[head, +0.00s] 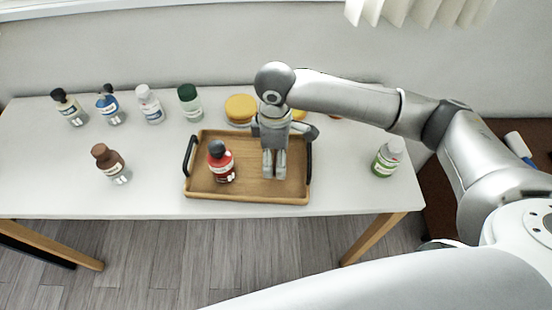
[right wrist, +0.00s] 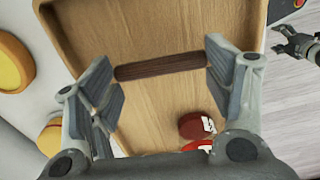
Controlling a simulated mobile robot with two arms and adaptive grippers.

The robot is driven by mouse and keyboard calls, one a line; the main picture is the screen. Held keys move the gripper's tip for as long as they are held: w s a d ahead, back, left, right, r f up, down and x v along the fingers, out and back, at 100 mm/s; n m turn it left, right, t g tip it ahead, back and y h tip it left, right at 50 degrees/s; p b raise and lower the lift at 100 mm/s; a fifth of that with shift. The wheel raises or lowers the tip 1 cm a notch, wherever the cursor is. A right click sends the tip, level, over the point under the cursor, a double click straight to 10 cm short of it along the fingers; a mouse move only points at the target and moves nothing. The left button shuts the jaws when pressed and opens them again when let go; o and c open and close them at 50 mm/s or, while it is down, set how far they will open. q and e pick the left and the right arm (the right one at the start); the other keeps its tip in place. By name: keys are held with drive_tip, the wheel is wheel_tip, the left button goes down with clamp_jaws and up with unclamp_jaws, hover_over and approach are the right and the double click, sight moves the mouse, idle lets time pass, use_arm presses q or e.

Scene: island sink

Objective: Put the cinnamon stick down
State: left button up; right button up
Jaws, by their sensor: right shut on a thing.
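The cinnamon stick (right wrist: 172,66) is a dark brown rod, seen in the right wrist view against the wooden tray (head: 285,196). It spans the gap between the two fingers of my right gripper (right wrist: 165,85), with its ends at the finger pads. My right gripper (head: 273,172) points down over the right half of the tray, shut on the stick lengthwise. The stick is hidden in the head view; I cannot tell whether it touches the tray. My left gripper (right wrist: 297,45) shows small at the right edge of the right wrist view, apart from the tray; its opening is unclear.
A red bottle (head: 221,165) stands in the tray's left half, close to my gripper. A brown-capped bottle (head: 112,165) is to the left, and a green-labelled bottle (head: 386,160) to the right. Several bottles and a yellow-lidded jar (head: 240,109) line the back. Dark handles (head: 188,155) rise at the tray's ends.

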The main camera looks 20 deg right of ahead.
wheel_tip(320, 180, down, 2)
drive_tip(key=shift+f, duration=0.15)
use_arm(q)
drive_tip(key=shift+s+r, duration=0.1)
drive_tip(key=shift+s, duration=0.35)
use_arm(e)
drive_tip(key=shift+f, duration=0.1)
drive_tip(key=o, duration=0.7)
use_arm(q)
drive_tip(key=shift+w+d, duration=0.15)
drive_tip(key=shift+w, duration=0.1)
use_arm(e)
wheel_tip(320, 180, up, 12)
drive_tip(key=shift+s, duration=0.15)
